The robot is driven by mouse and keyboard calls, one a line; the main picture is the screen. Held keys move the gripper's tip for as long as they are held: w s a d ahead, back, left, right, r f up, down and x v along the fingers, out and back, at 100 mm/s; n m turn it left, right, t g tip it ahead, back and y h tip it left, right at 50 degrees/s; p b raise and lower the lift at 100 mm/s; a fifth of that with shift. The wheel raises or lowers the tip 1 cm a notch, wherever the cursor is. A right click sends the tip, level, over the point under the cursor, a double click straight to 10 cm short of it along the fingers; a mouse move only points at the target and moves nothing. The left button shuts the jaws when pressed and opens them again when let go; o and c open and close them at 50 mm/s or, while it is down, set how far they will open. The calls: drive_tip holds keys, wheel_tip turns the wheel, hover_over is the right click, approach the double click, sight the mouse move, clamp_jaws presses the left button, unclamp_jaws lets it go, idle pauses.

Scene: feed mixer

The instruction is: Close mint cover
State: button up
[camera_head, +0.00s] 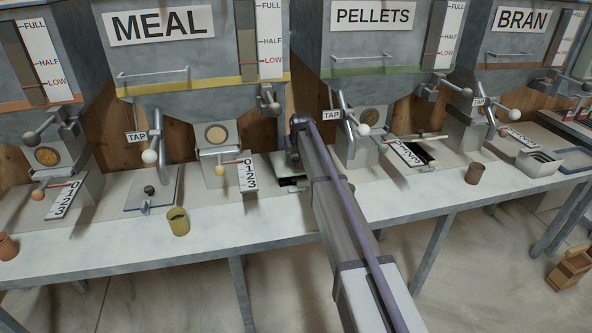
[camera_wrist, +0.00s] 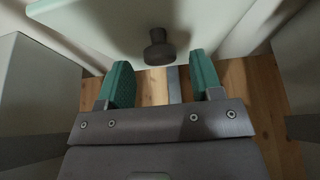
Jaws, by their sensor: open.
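A pale mint panel, which looks like the mint cover (camera_wrist: 105,28), fills the upper middle of the wrist view. A dark round knob (camera_wrist: 159,47) sticks out from it near its lower edge. My gripper (camera_wrist: 163,78) is open, with its two green fingers apart. The knob lies ahead of the gap, roughly centred between the fingertips; I cannot tell whether they touch the panel. In the head view my arm reaches to the back of the bench beside a dark opening (camera_head: 291,183). My fingers are hidden there, and I cannot make out the cover.
MEAL (camera_head: 160,25), PELLETS (camera_head: 372,15) and BRAN (camera_head: 522,19) hoppers with taps and levers stand over the bench (camera_head: 270,217). A yellow cup (camera_head: 178,222) and a brown cup (camera_head: 475,173) stand near the front edge.

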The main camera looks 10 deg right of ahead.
drive_tip(key=shift+b+x, duration=0.3)
drive_tip(key=shift+x, duration=0.75)
drive_tip(key=shift+r, duration=0.1)
drive_tip(key=shift+c, duration=0.4)
